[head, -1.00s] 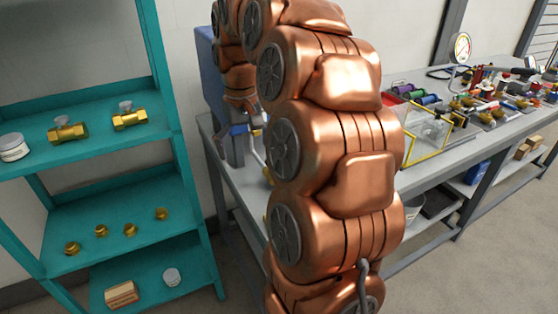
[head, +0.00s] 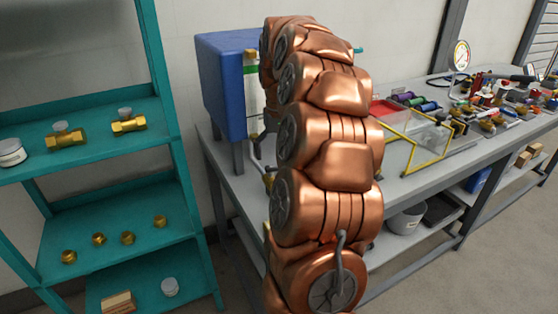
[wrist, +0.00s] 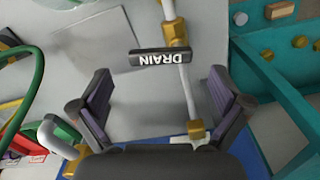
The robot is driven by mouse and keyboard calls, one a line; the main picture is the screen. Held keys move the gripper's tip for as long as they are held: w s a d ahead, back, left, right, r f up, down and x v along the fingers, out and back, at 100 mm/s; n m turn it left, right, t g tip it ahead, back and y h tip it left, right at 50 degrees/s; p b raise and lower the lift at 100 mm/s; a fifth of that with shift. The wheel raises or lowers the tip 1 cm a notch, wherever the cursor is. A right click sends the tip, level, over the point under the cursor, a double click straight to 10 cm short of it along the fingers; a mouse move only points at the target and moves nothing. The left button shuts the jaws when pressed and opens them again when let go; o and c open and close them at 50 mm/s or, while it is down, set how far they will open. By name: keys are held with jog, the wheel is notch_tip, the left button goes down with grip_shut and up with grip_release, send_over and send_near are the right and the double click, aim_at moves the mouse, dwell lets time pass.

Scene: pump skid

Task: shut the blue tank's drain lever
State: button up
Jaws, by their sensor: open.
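The blue tank (head: 222,85) stands at the left end of the bench, beside my copper arm in the head view. In the wrist view, my gripper (wrist: 161,90) is open and empty, its two dark fingers spread wide. Between and beyond them run a white drain pipe (wrist: 186,88) with brass fittings (wrist: 175,33) and a black plate marked DRAIN (wrist: 164,58), upside down. Blue tank parts show at the bottom edge. In the head view my arm hides the gripper and the drain.
A teal shelf (head: 120,215) with brass valves (head: 66,137) stands left of the bench; it also shows at the right in the wrist view (wrist: 270,85). A green hose (wrist: 28,92) curves at the left there. Yellow-framed clear panels (head: 428,142) and small parts cover the bench to the right.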

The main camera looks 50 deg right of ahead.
jog(key=shift+f, duration=1.55)
jog(key=c, duration=1)
jog(key=shift+w+d+n, duration=0.1)
jog(key=shift+w+n, duration=0.05)
jog(key=shift+n, duration=0.65)
jog(key=shift+w+n, duration=0.15)
jog(key=shift+n, duration=0.65)
jog(key=shift+c, duration=0.2)
jog(key=o, duration=1)
jog(key=shift+o, duration=0.2)
